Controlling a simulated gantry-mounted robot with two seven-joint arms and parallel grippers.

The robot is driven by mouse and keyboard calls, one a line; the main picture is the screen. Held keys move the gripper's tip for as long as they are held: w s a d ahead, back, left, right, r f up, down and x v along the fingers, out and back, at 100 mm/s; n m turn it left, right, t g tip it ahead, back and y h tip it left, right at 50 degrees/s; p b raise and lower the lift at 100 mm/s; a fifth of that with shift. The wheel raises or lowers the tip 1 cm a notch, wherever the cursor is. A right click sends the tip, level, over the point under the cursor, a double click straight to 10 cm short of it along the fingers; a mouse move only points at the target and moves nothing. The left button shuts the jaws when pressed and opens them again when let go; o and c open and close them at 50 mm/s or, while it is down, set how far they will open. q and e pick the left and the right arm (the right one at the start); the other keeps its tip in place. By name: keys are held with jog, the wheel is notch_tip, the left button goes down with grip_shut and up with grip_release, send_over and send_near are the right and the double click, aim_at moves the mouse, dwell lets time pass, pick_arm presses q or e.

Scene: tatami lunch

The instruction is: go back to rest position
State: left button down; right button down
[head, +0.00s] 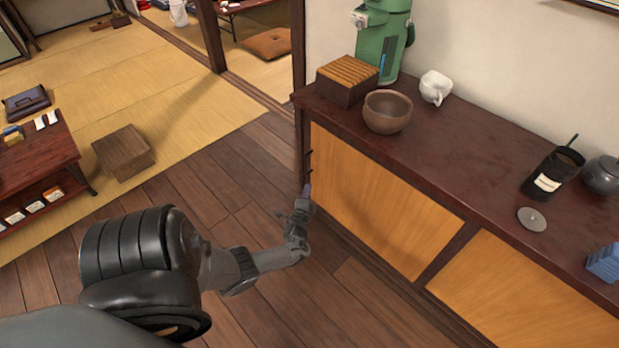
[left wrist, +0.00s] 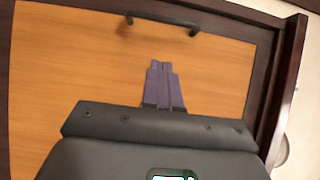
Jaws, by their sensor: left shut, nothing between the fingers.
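My left gripper (head: 306,192) is in front of the left end of the wooden cabinet (head: 375,215), below its countertop. Its fingers are closed together and empty, as the left wrist view also shows (left wrist: 162,85). A dark handle (left wrist: 162,22) on the orange cabinet panel (left wrist: 70,70) lies beyond the fingertips in the left wrist view. I cannot tell from the pictures whether the fingertips touch the panel. My right gripper is not in view.
A low table (head: 35,160) is at left. The wooden floor (head: 215,180) is clear.

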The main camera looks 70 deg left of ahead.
pick_arm(q)
jog(key=s+d+r+m+t+h+p, duration=0.1)
jog(key=s+d+r+m+h+p, duration=0.1)
jog(key=s+d+r+p, duration=0.75)
jog(key=w+d+r+n+h+p, duration=0.1)
jog(key=w+d+r+h+p, duration=0.4)
jog(key=d, duration=0.4)
jog(key=w+d+r+n+h+p, duration=0.2)
jog(key=d+r+p, duration=0.2)
jog(key=d+r, duration=0.45)
jog(key=w+d+r+n+h+p, duration=0.1)
jog(key=w+d+r+h+p, duration=0.4)
jog(key=d, duration=0.4)
jog(key=s+d+r+n+g+h, duration=0.1)
jog(key=s+d+r+g+h, duration=0.1)
jog(key=s+d+r+g, duration=0.65)
notch_tip(320, 180, up, 41)
jog(key=s+d+t+p, duration=0.1)
jog(key=t+p, duration=0.1)
jog(key=p, duration=3.5)
jog(key=shift+s+d+r+n+p, duration=0.15)
jog(key=shift+s+d+n+p, duration=0.05)
jog(key=shift+d+n+p, duration=0.2)
